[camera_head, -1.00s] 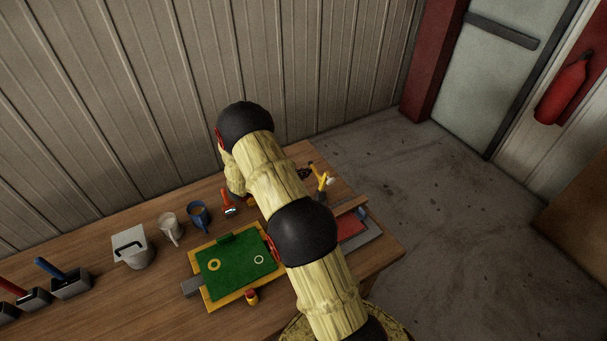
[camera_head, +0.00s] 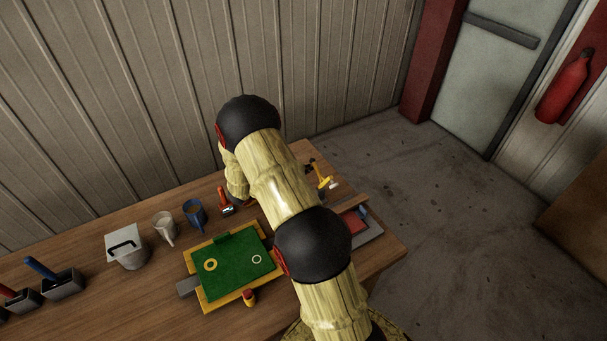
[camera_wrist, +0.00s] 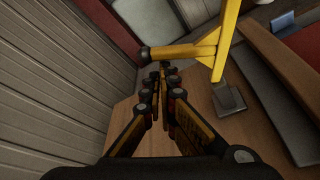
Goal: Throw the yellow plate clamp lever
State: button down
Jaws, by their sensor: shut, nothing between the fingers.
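The yellow plate clamp lever (camera_head: 321,176) stands on the right end of the wooden bench in the head view, partly beside my arm. In the wrist view, a yellow arm (camera_wrist: 182,52) with a dark round end reaches left from a slanted yellow bar (camera_wrist: 226,42) above a grey foot (camera_wrist: 229,99). My gripper (camera_wrist: 165,66) is shut and empty. Its fingertips appear just below the yellow arm, near its dark end; I cannot tell whether they touch. In the head view my arm hides the gripper.
A green plate (camera_head: 237,266) in a yellow frame lies on the bench (camera_head: 130,310). A grey tray with a red inside (camera_head: 366,238) lies right of my arm. Mugs (camera_head: 194,212), a lidded grey container (camera_head: 127,248) and an orange-handled tool (camera_head: 224,202) stand behind. A ribbed wall backs the bench.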

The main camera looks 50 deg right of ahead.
jog(key=s+a+r+m+t+h+b, duration=0.2)
jog(key=s+m+b, duration=0.4)
jog(key=b, duration=0.7)
jog(key=shift+s+m+b, duration=0.4)
jog(key=shift+s, duration=0.05)
jog(key=shift+s+a, duration=0.1)
